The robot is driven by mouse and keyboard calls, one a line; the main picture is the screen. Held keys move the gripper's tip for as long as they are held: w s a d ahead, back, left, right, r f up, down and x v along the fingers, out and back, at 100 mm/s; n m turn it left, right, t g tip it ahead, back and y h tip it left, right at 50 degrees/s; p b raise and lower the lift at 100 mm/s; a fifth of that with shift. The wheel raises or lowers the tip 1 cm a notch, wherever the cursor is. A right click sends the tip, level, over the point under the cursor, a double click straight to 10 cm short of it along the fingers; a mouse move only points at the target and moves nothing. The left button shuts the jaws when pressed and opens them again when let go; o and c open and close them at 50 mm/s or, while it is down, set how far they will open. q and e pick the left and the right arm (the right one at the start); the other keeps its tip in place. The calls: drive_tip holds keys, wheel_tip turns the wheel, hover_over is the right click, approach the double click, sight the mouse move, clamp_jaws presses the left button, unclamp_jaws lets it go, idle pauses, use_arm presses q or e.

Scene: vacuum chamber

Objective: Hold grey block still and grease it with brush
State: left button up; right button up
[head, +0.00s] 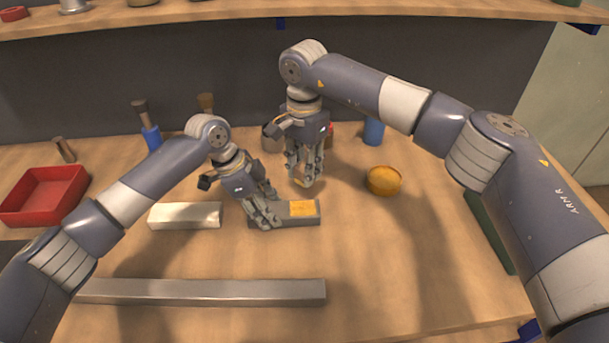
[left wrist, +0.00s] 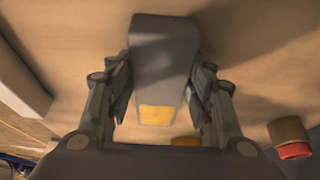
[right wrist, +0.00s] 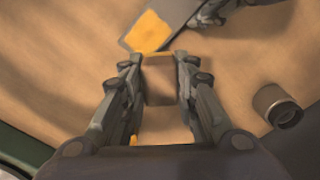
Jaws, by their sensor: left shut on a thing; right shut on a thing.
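The grey block (head: 298,221) lies on the bench, with a yellow grease patch (head: 302,207) on the right part of its top. My left gripper (head: 266,221) is shut across the block's left part; the block also shows between its fingers in the left wrist view (left wrist: 162,50). My right gripper (head: 304,181) is above and just behind the patch, shut on the brush. The brush (right wrist: 159,82) shows as a brown piece between the fingers in the right wrist view, close to the patch. Whether it touches the block is unclear.
A round tin of yellow grease (head: 383,181) stands to the right. A pale block (head: 185,215) lies left of the grey block, and a long metal bar (head: 205,292) lies in front. A red tray (head: 45,194) is far left. A blue cup (head: 373,131) stands behind.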

drive_tip(key=shift+r, duration=1.05)
use_arm(q)
drive_tip(key=o, duration=1.1)
drive_tip(key=v, duration=1.2)
